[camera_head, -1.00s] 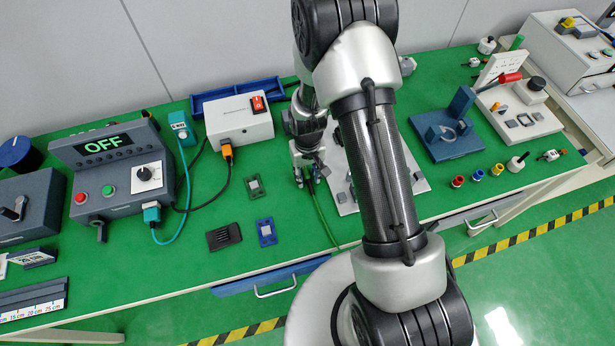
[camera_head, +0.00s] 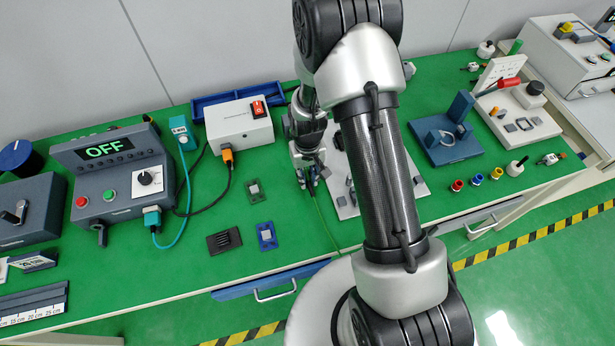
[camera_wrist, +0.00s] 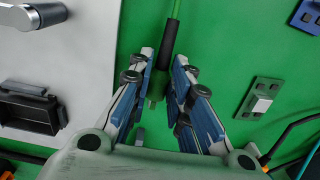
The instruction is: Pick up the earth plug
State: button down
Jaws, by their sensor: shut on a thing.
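The earth plug (camera_wrist: 167,45) has a black sleeve, a green lower part and a green cable running off the top of the wrist view. My gripper (camera_wrist: 165,62) has its two blue-and-grey fingers on either side of the plug, shut on it. The plug's tip points back toward the palm. In the head view my gripper (camera_head: 312,184) is low over the green table, left of a pale panel. The green cable (camera_head: 324,222) runs from it toward the table's front edge. The plug itself is hard to make out there.
The pale panel (camera_wrist: 45,75) with dark fittings lies left in the wrist view. A green block (camera_wrist: 260,98) is at the right. In the head view, a white box (camera_head: 239,125) with a red switch and a blue block (camera_head: 266,236) are left of my gripper.

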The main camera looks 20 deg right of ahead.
notch_tip(320, 180, up, 18)
jog(key=p, duration=0.4)
jog(key=shift+r+p, duration=0.25)
jog(key=shift+p, duration=0.1)
jog(key=c, duration=2)
grip_release()
jog(key=shift+c, duration=0.2)
grip_shut()
jog(key=g+b, duration=0.1)
jog(key=b, duration=0.6)
send_near(307, 177)
jog(key=w+f, duration=0.1)
jog(key=f, duration=0.1)
jog(key=w+f, duration=0.1)
jog(key=f, duration=0.2)
jog(key=w+f, duration=0.1)
jog(key=f, duration=0.1)
jog(key=shift+w+d+f, duration=0.2)
jog(key=shift+w+f, duration=0.15)
jog(key=shift+f, duration=0.05)
jog(key=shift+w, duration=1.45)
jog(key=shift+w, duration=0.1)
jog(key=shift+w+b, duration=0.5)
jog(key=shift+w, duration=1.1)
